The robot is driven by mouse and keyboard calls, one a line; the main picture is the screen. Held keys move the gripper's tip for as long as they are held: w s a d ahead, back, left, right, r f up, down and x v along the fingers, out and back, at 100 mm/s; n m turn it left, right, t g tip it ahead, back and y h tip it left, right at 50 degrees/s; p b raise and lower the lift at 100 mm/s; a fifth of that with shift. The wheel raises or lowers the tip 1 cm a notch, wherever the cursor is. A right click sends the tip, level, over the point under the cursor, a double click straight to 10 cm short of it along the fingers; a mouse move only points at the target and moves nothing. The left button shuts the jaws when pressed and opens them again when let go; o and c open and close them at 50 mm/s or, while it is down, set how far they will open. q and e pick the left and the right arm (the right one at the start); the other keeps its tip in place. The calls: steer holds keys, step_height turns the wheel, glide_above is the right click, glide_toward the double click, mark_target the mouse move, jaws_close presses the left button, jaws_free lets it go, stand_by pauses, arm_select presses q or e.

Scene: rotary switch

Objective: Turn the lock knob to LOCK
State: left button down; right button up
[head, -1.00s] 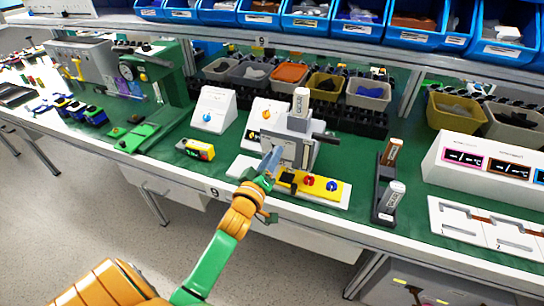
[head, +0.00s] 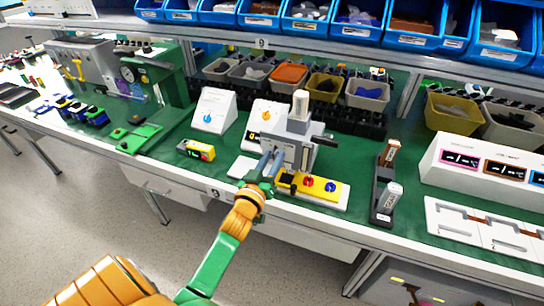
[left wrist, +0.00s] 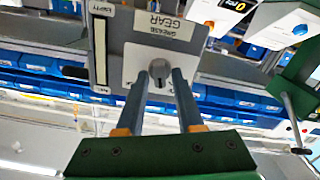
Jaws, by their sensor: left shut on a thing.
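In the left wrist view a grey knob (left wrist: 159,70) sits on a white plate (left wrist: 134,62) under a "GREASE GEAR" label. The fingers of my left gripper (left wrist: 160,74) lie on both sides of this knob and are shut on it. I cannot read any LOCK mark on the plate. In the head view the gripper hides the knob. My right gripper is not in view.
White sloped boxes with knobs (head: 212,110) stand behind to the left. A dark holder (head: 385,195) stands to the right. Blue bins (head: 304,18) line the shelf above.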

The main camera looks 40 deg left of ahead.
arm_select(q)
steer(key=m+p, duration=0.1)
steer(key=m, duration=0.5)
steer(key=shift+d+r, duration=0.1)
steer(key=m, duration=0.6)
steer(key=shift+w+d, duration=0.1)
steer(key=shift+m, duration=0.3)
steer(key=c, duration=0.8)
jaws_free()
steer(key=shift+c, duration=0.2)
steer(key=v, duration=0.7)
steer(key=shift+b, duration=0.3)
